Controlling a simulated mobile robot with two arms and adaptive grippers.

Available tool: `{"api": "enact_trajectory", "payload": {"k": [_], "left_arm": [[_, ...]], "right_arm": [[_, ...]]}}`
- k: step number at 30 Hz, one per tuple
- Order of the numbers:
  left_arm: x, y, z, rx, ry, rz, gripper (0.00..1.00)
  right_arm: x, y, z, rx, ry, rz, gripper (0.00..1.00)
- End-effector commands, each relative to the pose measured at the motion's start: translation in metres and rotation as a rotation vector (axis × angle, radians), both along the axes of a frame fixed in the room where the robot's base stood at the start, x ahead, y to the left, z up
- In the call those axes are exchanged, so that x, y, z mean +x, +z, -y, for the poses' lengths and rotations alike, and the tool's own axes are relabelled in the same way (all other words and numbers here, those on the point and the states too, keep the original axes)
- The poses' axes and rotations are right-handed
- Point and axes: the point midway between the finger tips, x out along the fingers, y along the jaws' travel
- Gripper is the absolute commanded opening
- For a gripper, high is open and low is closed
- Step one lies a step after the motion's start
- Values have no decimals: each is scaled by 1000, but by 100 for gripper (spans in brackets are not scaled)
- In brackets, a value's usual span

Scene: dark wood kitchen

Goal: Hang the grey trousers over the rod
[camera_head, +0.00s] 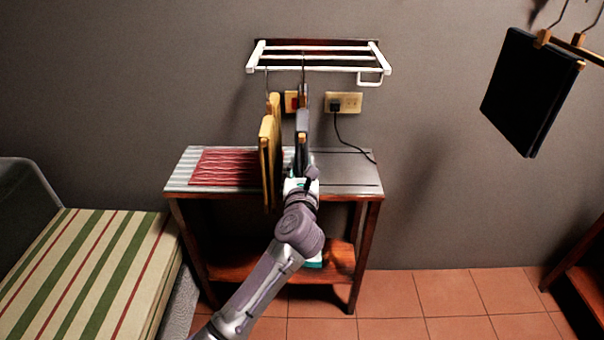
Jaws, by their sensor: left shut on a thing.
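A white wall rack (318,57) with several rods is fixed to the back wall above a small table. The grey trousers (302,122) seem to be the narrow grey, folded piece seen nearly edge-on, with a hanger hook rising above it to the rack. I cannot tell whether that hook rests on a rod. My left gripper (303,177) is at the lower end of this piece and shut on it; the fingers are mostly hidden by my wrist. Just left hangs a wooden hanger with a dark garment (268,155). My right gripper is out of view.
The side table (345,170) stands under the rack with a red striped cloth (225,167) on it. A socket with a plug and cord (343,103) is on the wall. A striped bench (85,265) is left. Black trousers (528,95) hang at upper right.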

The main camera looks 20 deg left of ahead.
Motion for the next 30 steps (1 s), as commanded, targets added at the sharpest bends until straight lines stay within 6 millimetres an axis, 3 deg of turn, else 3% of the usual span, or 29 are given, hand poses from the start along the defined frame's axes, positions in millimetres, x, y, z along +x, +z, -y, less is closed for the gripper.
{"api": "enact_trajectory", "payload": {"k": [16, 30], "left_arm": [[42, 1, -13, 3, 1, 6, 0], [41, -32, -12, 0, 0, 4, 0]], "right_arm": [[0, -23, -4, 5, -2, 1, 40], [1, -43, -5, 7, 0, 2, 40]]}}
